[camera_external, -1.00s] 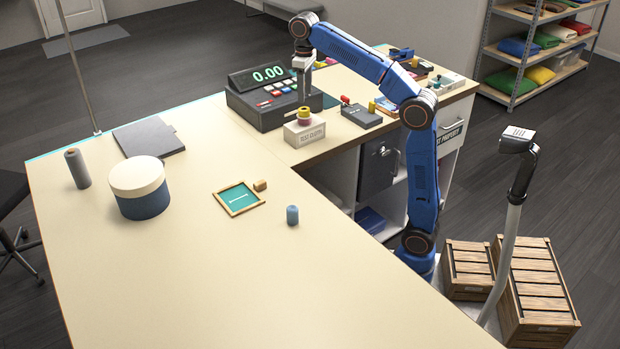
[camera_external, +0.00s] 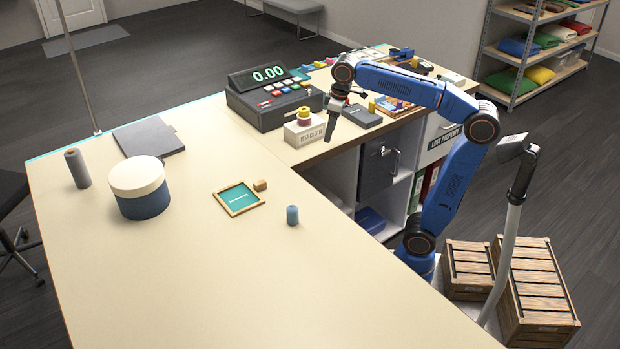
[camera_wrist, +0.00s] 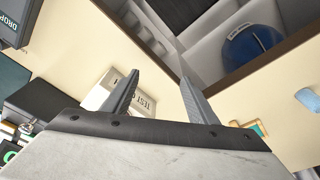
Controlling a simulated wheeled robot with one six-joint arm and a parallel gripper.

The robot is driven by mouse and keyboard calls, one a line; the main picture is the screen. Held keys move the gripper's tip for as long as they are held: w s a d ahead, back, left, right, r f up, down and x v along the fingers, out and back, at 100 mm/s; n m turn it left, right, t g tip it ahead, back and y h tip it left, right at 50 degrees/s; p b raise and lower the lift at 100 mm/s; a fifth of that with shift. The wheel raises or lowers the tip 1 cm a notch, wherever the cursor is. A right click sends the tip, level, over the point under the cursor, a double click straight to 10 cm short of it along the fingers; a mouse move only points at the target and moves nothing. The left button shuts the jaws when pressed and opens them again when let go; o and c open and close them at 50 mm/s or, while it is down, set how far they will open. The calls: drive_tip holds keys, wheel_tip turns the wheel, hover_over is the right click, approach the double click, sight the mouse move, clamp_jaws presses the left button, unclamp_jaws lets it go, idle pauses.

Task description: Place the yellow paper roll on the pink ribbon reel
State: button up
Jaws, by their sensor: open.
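A small stack of a yellow roll (camera_external: 304,122) and a pink-red piece (camera_external: 304,114) stands on the white box labelled TEST CLOTH (camera_external: 290,134), in front of the cash register. The stack is too small to tell exactly how its parts sit, but it looks upright. My gripper (camera_external: 330,136) is open and empty, to the right of the stack and apart from it, fingers pointing down. In the wrist view the two fingers (camera_wrist: 160,78) are spread with nothing between them. The box (camera_wrist: 98,96) shows beside the left finger there; the stack cannot be made out.
The cash register (camera_external: 275,98) stands behind the box. A dark grey device (camera_external: 362,116) lies to the right. A blue roll (camera_external: 292,215), a teal tray (camera_external: 238,199) and a round tub (camera_external: 140,188) stand on the front counter, which is otherwise mostly clear.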

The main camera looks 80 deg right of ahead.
drive_tip(key=s+a+f+t, duration=0.1)
drive_tip(key=s+a+f, duration=0.1)
drive_tip(key=s+f, duration=0.4)
drive_tip(key=s+a+f+t, duration=0.1)
drive_tip(key=s+f, duration=0.5)
drive_tip(key=f, duration=0.6)
drive_tip(key=s+a+f+n, duration=0.1)
drive_tip(key=s+a+f, duration=0.3)
drive_tip(key=f, duration=0.5)
drive_tip(key=shift+s+t, duration=0.4)
drive_tip(key=shift+s, duration=0.6)
